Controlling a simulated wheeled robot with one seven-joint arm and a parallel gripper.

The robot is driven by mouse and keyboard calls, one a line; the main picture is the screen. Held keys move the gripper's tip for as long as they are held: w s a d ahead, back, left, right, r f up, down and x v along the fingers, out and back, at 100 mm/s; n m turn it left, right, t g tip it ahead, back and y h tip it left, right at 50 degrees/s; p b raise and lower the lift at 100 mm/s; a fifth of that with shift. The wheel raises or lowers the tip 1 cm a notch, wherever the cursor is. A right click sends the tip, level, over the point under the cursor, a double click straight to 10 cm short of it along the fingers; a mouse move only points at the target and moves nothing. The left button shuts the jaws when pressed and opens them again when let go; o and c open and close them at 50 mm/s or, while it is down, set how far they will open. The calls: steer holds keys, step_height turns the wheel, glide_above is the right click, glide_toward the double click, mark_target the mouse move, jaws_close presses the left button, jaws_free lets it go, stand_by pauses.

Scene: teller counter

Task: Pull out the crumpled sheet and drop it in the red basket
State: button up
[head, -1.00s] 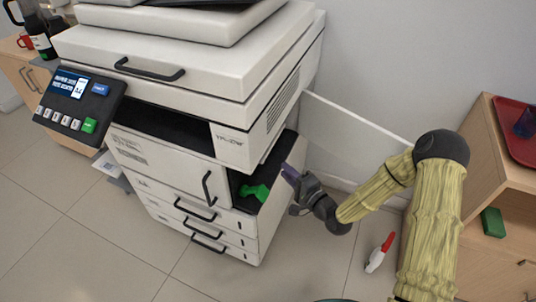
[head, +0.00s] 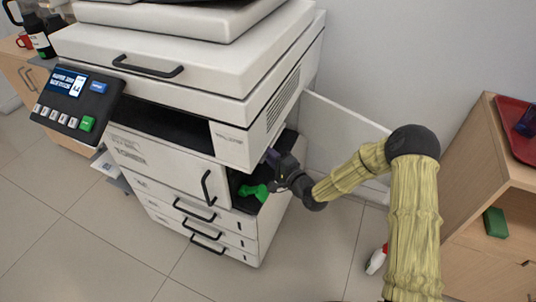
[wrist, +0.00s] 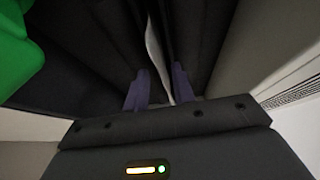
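The copier (head: 180,160) stands with its side compartment open. My gripper (head: 270,157) reaches into that opening, just right of a green lever (head: 253,191). In the wrist view, the two purple fingers of my gripper (wrist: 159,88) are apart, pointing into a dark gap. A thin white strip (wrist: 153,45) shows between dark parts ahead of and between the fingers; it looks like the sheet seen nearly edge-on. I cannot tell whether the fingers touch it. The green lever also shows in the wrist view (wrist: 18,50). I see no red basket.
The copier's open side panel (head: 340,130) stands behind my arm. A wooden cabinet (head: 480,255) at right carries a red tray (head: 520,142) and a green block (head: 495,222). A white and red bottle (head: 376,260) is on the floor, partly behind my arm. The front floor is clear.

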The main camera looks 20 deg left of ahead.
steer(key=shift+c, duration=0.3)
jaws_close()
steer(key=shift+r, duration=0.1)
steer(key=s+d+p, duration=0.1)
steer(key=d, duration=1.2)
steer(key=shift+d+p, duration=0.3)
stand_by(1.0)
steer(key=shift+s, duration=0.15)
